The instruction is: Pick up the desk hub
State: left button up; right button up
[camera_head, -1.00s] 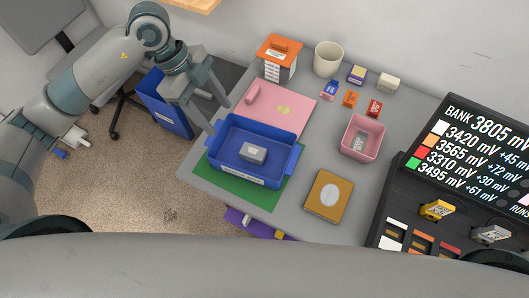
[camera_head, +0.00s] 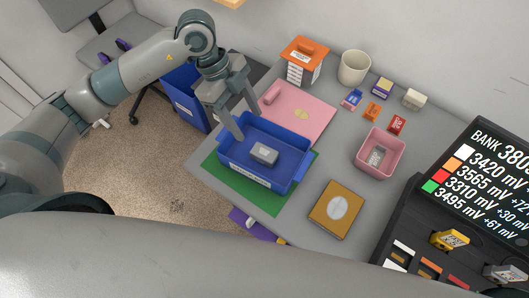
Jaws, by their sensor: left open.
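A small light grey block (camera_head: 264,155), which looks like the desk hub, lies on the floor of the blue tray (camera_head: 249,180). My left gripper (camera_head: 248,126) is open and empty, with its fingers pointing down at the tray's back left edge. It is up and to the left of the grey block, apart from it. I cannot tell how high the fingertips are above the tray. My right gripper is not in view.
The tray stands on a green mat (camera_head: 215,172). A pink folder (camera_head: 312,118) lies behind it. A pink bin (camera_head: 397,150), brown box (camera_head: 336,208), cream cup (camera_head: 355,66) and orange-topped box (camera_head: 303,60) stand around. A black display rack (camera_head: 455,190) is at right.

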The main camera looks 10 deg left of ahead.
pick_arm(q)
jog(key=p, duration=0.2)
send_over(267, 153)
jog(key=a, duration=0.3)
notch_tip(267, 153, down, 8)
jog(key=shift+w+d+r, duration=0.1)
jog(key=shift+w+d, duration=0.05)
jog(key=shift+x, duration=0.8)
jog(key=shift+d+f+p, duration=0.1)
jog(key=shift+f+p, duration=0.1)
jog(key=shift+p, duration=0.2)
jog(key=x, duration=0.2)
jog(key=p+x, duration=0.1)
jog(key=x, duration=0.1)
jog(key=shift+w+p, duration=0.15)
jog(key=shift+p, duration=0.15)
jog(key=shift+d+f, duration=0.15)
jog(key=shift+f, duration=0.15)
jog(key=shift+c, duration=0.3)
jog(key=c, duration=1.1)
jog(key=shift+r, duration=0.15)
